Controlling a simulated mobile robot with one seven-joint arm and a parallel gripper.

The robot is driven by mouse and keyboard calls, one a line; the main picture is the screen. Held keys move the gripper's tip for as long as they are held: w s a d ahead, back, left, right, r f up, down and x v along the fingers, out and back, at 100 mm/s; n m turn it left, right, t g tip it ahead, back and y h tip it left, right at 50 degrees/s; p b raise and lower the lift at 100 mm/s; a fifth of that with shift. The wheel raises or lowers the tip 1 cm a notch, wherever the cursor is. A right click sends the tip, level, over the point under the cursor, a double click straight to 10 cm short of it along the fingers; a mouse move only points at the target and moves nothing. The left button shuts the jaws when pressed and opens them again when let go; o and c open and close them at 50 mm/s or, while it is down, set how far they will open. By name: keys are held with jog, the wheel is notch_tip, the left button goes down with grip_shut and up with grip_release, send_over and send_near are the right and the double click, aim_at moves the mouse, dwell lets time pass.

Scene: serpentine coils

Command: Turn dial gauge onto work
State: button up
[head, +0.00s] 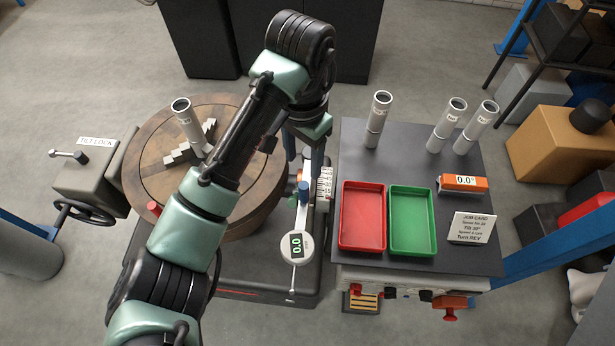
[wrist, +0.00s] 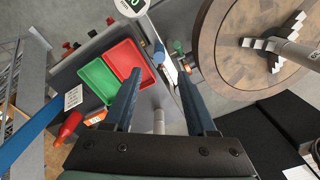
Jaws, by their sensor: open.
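The dial gauge (head: 293,248) is a round white head with a green readout, on a pale arm beside the round turntable (head: 236,200). It also shows at the top of the wrist view (wrist: 131,6). A blue knob (head: 303,188) stands on that arm. A grey cylinder (head: 188,125) leans on the turntable beside stepped blocks (head: 180,155), apart from the gauge head. My gripper (head: 304,166) is open and empty, behind the blue knob. In the wrist view, the knob (wrist: 160,52) shows beyond and between the fingertips (wrist: 159,76). My arm hides part of the turntable.
A dark bench (head: 400,165) at right holds red (head: 362,240) and green (head: 410,238) trays, several grey cylinders, an orange level (head: 463,183) and a job card (head: 472,228). A tilt-lock box (head: 90,180) with a handwheel (head: 85,212) stands left.

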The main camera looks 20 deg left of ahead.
aim_at(304, 192)
notch_tip(304, 192, down, 10)
jog(key=b, duration=0.5)
jog(key=shift+d+f+b, duration=0.1)
jog(key=shift+b, duration=0.2)
jog(key=shift+f+p, duration=0.55)
jog(key=shift+f, duration=0.55)
grip_shut()
